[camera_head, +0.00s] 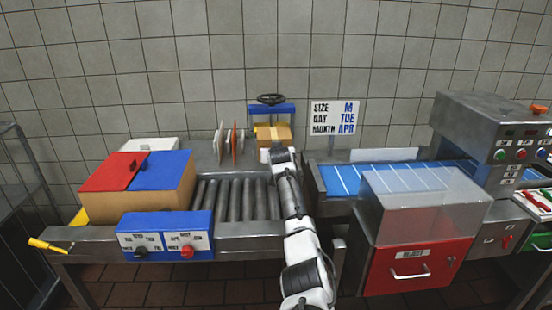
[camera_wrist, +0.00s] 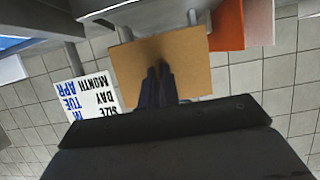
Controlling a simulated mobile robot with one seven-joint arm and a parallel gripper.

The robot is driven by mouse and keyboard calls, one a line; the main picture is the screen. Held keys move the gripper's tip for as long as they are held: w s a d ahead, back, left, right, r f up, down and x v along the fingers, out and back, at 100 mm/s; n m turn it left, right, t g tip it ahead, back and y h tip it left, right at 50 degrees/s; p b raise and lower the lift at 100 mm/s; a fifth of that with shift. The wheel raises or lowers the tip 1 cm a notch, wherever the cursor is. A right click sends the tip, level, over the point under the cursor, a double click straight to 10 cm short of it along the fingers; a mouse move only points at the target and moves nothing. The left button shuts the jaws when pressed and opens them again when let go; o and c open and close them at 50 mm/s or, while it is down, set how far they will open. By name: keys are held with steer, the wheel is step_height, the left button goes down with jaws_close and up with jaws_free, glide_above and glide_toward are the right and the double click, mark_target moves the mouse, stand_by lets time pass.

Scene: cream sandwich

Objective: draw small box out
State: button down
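A small tan cardboard box (camera_head: 274,131) sits at the back of the station under a blue frame with a black handwheel (camera_head: 270,99). In the wrist view its flat tan face (camera_wrist: 195,62) fills the upper middle. My gripper (camera_head: 277,150) is in front of the box, at its lower part in the head view. In the wrist view my two dark fingers (camera_wrist: 160,72) are close together and point at the box face, with dark shadows by the tips. I see nothing held between them. Whether the tips touch the box I cannot tell.
A roller conveyor (camera_head: 236,198) lies left of my arm, with upright dividers (camera_head: 232,145) behind it. A larger box with red and blue flaps (camera_head: 160,170) stands left. A sign (camera_head: 334,118) stands right of the small box. A blue belt (camera_head: 345,180) and clear cover are at right.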

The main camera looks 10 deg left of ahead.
steer(key=shift+w+a+r+b, duration=0.1)
steer(key=shift+w+a+b, duration=0.05)
steer(key=shift+w+b, duration=0.5)
steer(key=shift+w+a+b, duration=0.15)
steer(key=shift+w+b, duration=0.35)
steer(key=shift+w, duration=0.1)
steer(key=c, duration=1.6)
jaws_free()
steer(key=shift+o, duration=0.2)
